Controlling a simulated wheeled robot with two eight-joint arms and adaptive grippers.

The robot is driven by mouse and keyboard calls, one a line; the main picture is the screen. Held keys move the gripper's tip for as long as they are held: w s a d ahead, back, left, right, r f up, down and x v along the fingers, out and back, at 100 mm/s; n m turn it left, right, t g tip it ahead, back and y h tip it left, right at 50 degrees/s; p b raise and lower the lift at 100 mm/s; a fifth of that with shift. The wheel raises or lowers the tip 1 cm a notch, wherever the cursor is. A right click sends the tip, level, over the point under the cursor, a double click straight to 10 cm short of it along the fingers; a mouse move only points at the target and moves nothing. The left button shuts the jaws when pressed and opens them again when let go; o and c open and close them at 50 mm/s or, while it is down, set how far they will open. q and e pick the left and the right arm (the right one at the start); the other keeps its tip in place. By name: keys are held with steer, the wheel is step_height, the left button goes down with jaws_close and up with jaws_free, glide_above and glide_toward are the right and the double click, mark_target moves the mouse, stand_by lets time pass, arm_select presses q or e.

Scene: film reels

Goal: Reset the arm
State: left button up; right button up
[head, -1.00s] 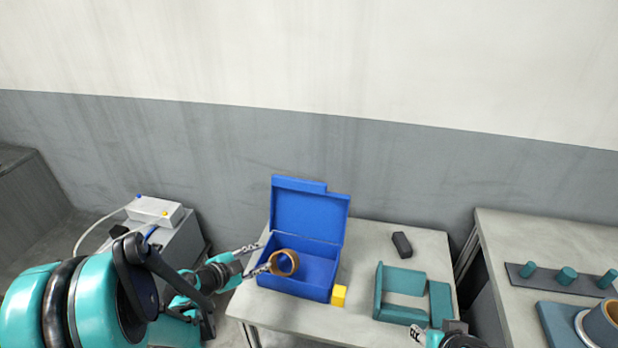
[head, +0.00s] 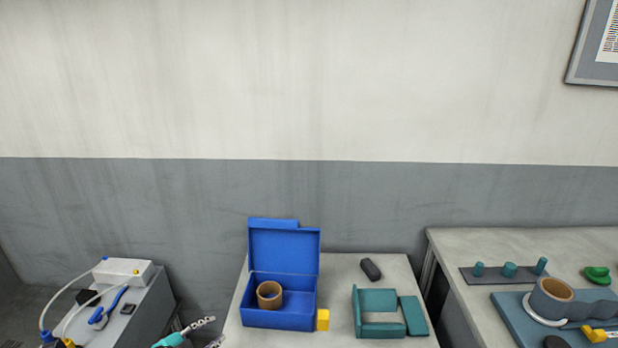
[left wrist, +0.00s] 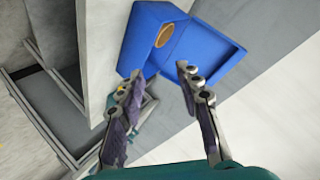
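My left gripper (head: 210,332) shows at the bottom edge of the head view, left of the table, with its fingers spread and nothing between them. The left wrist view also shows its two fingers (left wrist: 168,95) wide apart and empty. A blue box (head: 278,319) with its lid raised stands on the table. A brown film reel (head: 270,294) sits inside the box, apart from the gripper. The box (left wrist: 142,38) and the reel (left wrist: 164,36) also show beyond the fingertips in the left wrist view. My right gripper is not in view.
A yellow block (head: 323,320) stands beside the box. A teal frame (head: 378,331) and a dark block (head: 370,269) lie on the table (head: 338,275). A second table (head: 450,245) at right holds a peg rack (head: 490,275) and a tape dispenser (head: 580,305). A grey cabinet (head: 145,310) stands at left.

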arm_select(q)
steer(key=w+r+n+t+y, duration=0.1)
steer(key=w+r+t, duration=0.15)
steer(key=r, duration=0.45)
steer(key=w+r+n+t+y, duration=0.1)
steer(key=w+r+n+t, duration=0.15)
steer(key=r, duration=0.45)
steer(key=s+a+r+n+y, duration=0.5)
steer(key=r+n+y, duration=0.1)
steer(key=n+y, duration=0.25)
steer(key=s+d+f+n+g+h, duration=0.1)
steer(key=s+d+f+g+h, duration=0.4)
steer(key=s+d+f+g, duration=0.4)
steer(key=s+d+f, duration=0.3)
steer(key=s+f, duration=0.2)
steer(key=s, duration=0.2)
steer(key=shift+d+n, duration=0.2)
steer(key=shift+n, duration=0.1)
steer(key=shift+s+f+h, duration=0.1)
steer(key=shift+h, duration=0.15)
